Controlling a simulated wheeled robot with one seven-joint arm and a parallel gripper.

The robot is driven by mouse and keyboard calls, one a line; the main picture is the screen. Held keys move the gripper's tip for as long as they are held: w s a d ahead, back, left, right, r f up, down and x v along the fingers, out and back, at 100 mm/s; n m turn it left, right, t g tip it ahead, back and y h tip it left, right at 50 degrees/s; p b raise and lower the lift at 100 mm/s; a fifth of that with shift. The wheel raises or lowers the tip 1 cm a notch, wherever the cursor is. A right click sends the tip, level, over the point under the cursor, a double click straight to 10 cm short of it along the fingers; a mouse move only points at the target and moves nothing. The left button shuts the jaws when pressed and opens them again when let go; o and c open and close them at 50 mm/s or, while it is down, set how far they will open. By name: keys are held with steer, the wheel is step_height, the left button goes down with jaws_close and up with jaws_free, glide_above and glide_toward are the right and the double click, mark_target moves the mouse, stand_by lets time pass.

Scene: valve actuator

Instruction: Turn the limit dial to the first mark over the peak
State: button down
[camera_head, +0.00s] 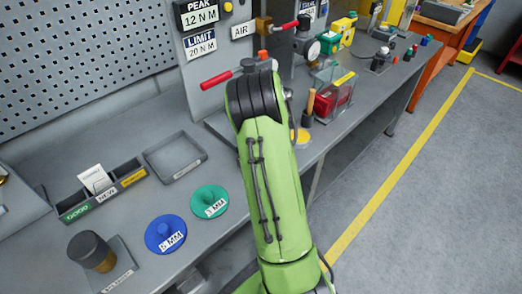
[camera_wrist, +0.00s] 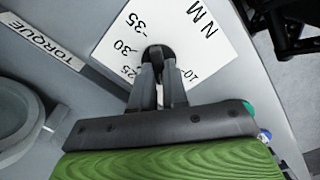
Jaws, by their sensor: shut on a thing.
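The limit dial's white scale plate (camera_wrist: 195,35) shows in the wrist view, with the numbers 35, 30, 25 and 10 and the letters N M. The marks between 25 and 10 are hidden behind my fingers. My gripper (camera_wrist: 157,62) is shut on the black dial knob (camera_wrist: 158,50) at the middle of the plate. The pointer's direction cannot be made out. In the head view the PEAK sign (camera_head: 198,15) reads 12 N M and the LIMIT sign (camera_head: 201,44) reads 20 N M. My arm hides the dial and gripper there.
A TORQUE label (camera_wrist: 45,42) lies beside the plate, near a round grey ring (camera_wrist: 35,125). On the bench are a blue 5 MM disc (camera_head: 166,234), a green disc (camera_head: 209,201), an empty tray (camera_head: 174,156) and a red-handled lever (camera_head: 222,79).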

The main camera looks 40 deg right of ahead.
steer(key=shift+n, duration=0.5)
steer(key=c, duration=1.1)
jaws_free()
steer(key=shift+c, duration=0.2)
step_height(320, 180, up, 16)
steer(key=p, duration=0.3)
steer(key=shift+f, duration=0.15)
